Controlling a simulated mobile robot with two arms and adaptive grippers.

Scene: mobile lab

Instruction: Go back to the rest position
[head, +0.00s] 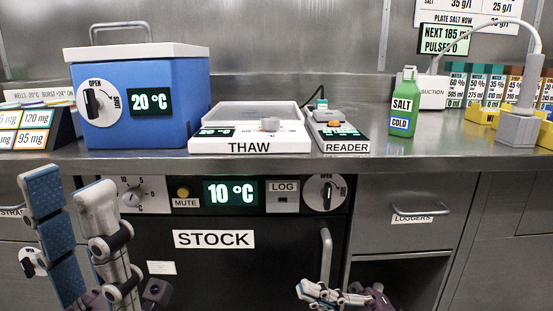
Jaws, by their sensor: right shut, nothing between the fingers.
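My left gripper (68,184) stands upright at the lower left, in front of the cabinet below the counter. Its two fingers point up with a gap between them, and nothing is held. My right gripper (303,291) is low in the picture, in front of the lower part of the STOCK unit. Its fingers point left, are closed together and hold nothing. Much of both arms is outside the picture.
The steel counter (420,150) carries a blue cooler (160,75), a THAW box (250,145), a READER (345,147) and a green SALT bottle (403,105). Below are the STOCK unit (260,265) with its handle (326,255), and a LOGGERS drawer (390,195) above an open compartment.

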